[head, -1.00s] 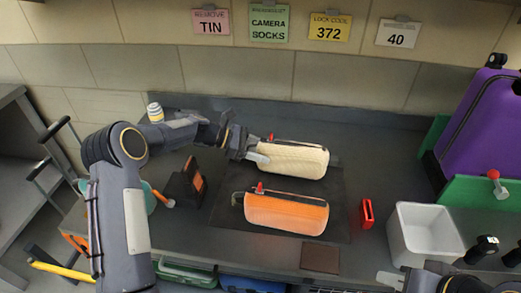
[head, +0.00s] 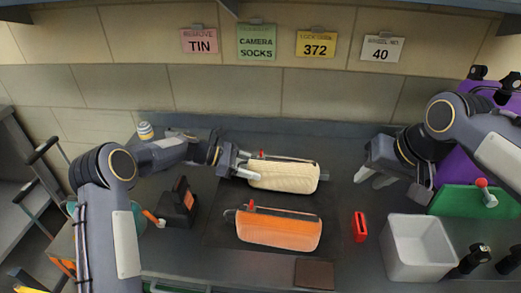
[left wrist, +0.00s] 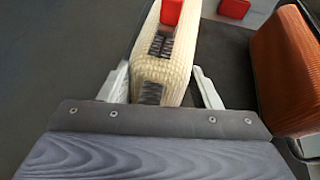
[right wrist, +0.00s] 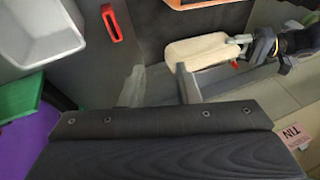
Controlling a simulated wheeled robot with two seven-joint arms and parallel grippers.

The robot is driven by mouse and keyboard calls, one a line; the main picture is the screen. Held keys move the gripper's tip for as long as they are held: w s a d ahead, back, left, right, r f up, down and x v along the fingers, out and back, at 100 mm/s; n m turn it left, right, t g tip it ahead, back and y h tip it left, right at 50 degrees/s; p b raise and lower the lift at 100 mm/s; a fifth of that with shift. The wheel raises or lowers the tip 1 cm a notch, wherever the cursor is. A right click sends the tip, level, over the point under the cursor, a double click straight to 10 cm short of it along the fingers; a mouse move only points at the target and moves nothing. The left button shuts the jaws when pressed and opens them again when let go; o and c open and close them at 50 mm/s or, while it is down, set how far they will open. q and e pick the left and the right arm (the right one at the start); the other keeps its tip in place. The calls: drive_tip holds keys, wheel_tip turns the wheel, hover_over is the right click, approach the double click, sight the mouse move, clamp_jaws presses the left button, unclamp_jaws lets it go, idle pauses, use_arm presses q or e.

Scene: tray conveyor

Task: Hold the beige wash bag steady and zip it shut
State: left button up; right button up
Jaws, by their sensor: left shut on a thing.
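The beige wash bag (head: 285,177) lies on the dark mat, behind an orange bag. Its dark zip line runs along its far upper edge, with a red pull tab (head: 262,154) near the left end. My left gripper (head: 246,167) is shut on the bag's left end. In the left wrist view its fingers flank the bag's end (left wrist: 165,70), and the red tab (left wrist: 171,12) shows beyond. My right gripper (head: 372,179) is open and empty, to the right of the bag and apart from it. The bag also shows in the right wrist view (right wrist: 192,50).
The orange bag (head: 278,232) lies just in front. A red object (head: 360,226) and a white bin (head: 418,240) stand to the right, a dark block with an orange face (head: 178,203) to the left. Counter is free between the bag and my right gripper.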

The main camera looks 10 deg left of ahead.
drive_tip(key=w+a+r+h, duration=0.1)
drive_tip(key=w+a, duration=0.8)
drive_tip(key=w, duration=0.1)
drive_tip(key=h, duration=0.2)
approach(261, 151)
drive_tip(key=shift+t, duration=0.4)
drive_tip(key=x, duration=0.8)
drive_tip(key=shift+s+f, duration=0.25)
drive_tip(key=shift+f, duration=0.25)
clamp_jaws()
